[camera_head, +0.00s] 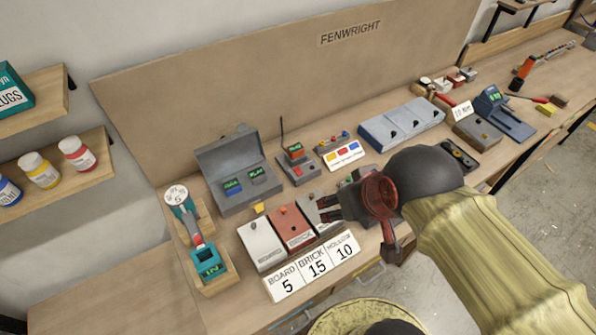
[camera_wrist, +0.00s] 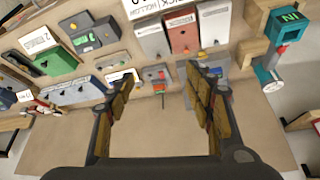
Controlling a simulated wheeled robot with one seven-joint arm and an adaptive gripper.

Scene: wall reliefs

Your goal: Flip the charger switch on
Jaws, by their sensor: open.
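No label reading "charger" is legible. A small grey unit with a red switch-like patch and a radio with an antenna (camera_head: 296,165) may be the charger; it stands behind the labelled boxes. In the wrist view this unit (camera_wrist: 155,76) appears between the fingertips, farther off, with its red patch and antenna; the switch position is too small to tell. My gripper (camera_head: 325,207) is open and empty over the hollow box, nearer the front edge than the unit. Its fingers (camera_wrist: 160,78) also frame bare bench in the wrist view.
Boxes labelled board (camera_head: 262,243), brick (camera_head: 292,228) and hollow stand in front. A grey open case (camera_head: 235,185) with two green displays is left of the unit; a colored-label panel (camera_head: 340,152) is right. A teal tool (camera_head: 210,268) stands at the left.

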